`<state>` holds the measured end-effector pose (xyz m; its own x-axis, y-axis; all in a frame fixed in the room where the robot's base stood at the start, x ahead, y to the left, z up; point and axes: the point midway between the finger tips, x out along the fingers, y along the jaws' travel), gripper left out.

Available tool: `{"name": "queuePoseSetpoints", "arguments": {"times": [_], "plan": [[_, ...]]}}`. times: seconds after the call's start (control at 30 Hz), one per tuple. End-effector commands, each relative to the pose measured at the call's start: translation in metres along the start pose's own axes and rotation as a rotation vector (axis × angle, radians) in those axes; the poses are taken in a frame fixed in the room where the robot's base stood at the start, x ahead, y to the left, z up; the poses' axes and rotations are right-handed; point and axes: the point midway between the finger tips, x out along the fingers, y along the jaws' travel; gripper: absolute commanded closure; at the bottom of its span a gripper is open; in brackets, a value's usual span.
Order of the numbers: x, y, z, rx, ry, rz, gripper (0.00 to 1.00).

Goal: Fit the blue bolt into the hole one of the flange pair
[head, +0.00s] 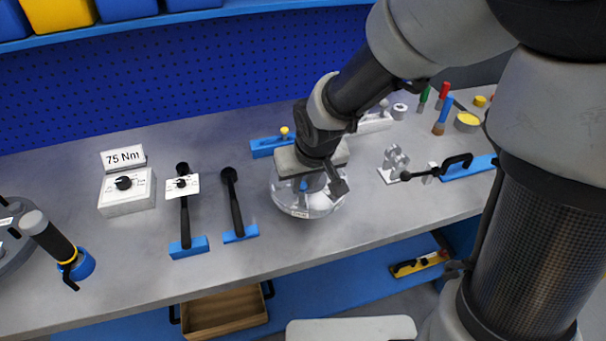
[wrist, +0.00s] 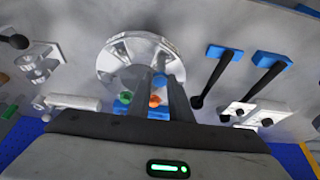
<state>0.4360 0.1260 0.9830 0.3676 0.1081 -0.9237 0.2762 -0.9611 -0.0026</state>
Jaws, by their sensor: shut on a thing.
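The flange pair (head: 292,207) is a round, silvery shell standing on the bench in the middle of the head view. In the wrist view, the flange pair (wrist: 112,62) shows its ribbed top and rim at the top centre. My gripper (head: 306,185) points down over it and covers part of it. In the wrist view my gripper (wrist: 158,78) has its fingers close together at the near side of the shell. A small blue piece, the blue bolt (wrist: 160,80), shows at the fingertips. I cannot tell whether it is in a hole; hole one is not identifiable.
A blue holder (head: 262,148) with a yellow-topped piece stands just behind my gripper. Two black-handled tools on blue stands (head: 240,233) lie to the left, beside a 75 Nm box (head: 127,196). A metal bracket (head: 394,164) and black clamp stand right.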

Motion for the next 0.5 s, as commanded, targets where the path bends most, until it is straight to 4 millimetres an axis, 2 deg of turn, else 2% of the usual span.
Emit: {"name": "queuePoseSetpoints", "arguments": {"times": [0.5], "plan": [[0.013,0.0,0.005,0.0,0.001,0.0,1.0]]}}
